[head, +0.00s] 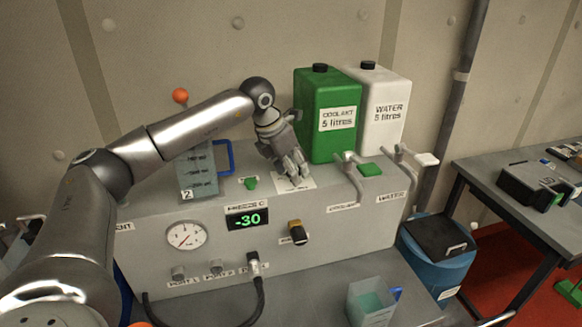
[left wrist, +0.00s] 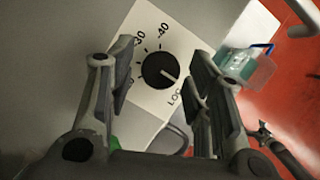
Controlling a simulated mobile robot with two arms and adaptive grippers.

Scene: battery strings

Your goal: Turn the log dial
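The log dial is a round black knob (left wrist: 160,70) on a white plate marked -30, -40 and LOG. A small white mark on the knob points to the lower right in the picture, roughly towards the LOG side. My left gripper (left wrist: 160,85) is open, with a finger on each side of the knob and no clear contact. In the head view my left gripper (head: 293,180) points down over the white plate (head: 307,184) on top of the grey console (head: 330,250), hiding the knob. My right gripper is not in view.
The console front has a gauge (head: 186,236), a display (head: 248,219) reading -30 and a black-and-yellow knob (head: 298,232). A green coolant can (head: 327,95) and white water can (head: 383,90) stand behind. Taps (head: 350,165) are to the right, a clear jug (head: 372,303) in front.

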